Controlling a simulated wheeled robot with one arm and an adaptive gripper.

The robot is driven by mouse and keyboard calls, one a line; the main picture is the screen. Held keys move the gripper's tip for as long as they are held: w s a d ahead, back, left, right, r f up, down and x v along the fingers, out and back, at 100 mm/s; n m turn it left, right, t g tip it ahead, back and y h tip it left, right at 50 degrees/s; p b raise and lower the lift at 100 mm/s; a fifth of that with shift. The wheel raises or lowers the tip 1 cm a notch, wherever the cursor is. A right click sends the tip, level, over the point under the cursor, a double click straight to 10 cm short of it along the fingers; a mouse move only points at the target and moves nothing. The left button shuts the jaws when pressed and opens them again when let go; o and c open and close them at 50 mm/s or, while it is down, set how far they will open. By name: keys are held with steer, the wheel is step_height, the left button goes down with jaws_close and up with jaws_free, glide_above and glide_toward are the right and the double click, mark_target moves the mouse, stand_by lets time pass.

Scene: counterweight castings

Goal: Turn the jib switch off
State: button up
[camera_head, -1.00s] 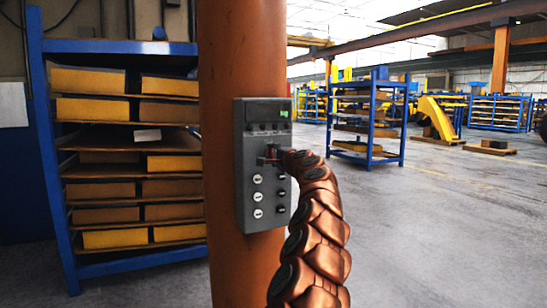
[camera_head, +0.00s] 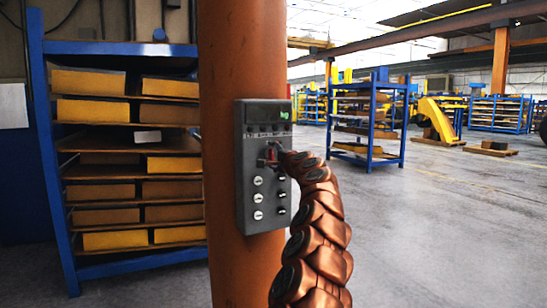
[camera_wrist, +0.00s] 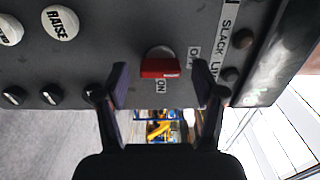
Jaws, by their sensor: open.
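The jib switch is a red-handled knob (camera_wrist: 160,66) on the face of a grey control box (camera_head: 247,185). In the wrist view the red handle sits at the ON label, with the OFF label (camera_wrist: 194,57) to its right. My gripper (camera_wrist: 161,82) is open, one dark finger on each side of the handle; gaps show on both sides, and I cannot tell any contact. In the head view the gripper is at the box's middle, partly hiding the switch (camera_head: 270,154) behind its end and my copper-coloured arm.
The box is fixed to an orange column (camera_head: 240,50). White buttons, one marked RAISE (camera_wrist: 60,22), and black knobs are close to the switch. A blue rack (camera_head: 50,150) with yellow and brown blocks stands left. Open floor (camera_head: 450,230) lies to the right.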

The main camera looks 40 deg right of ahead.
steer(key=v, duration=1.2)
stand_by(0.6)
steer(key=shift+w, duration=0.15)
stand_by(0.5)
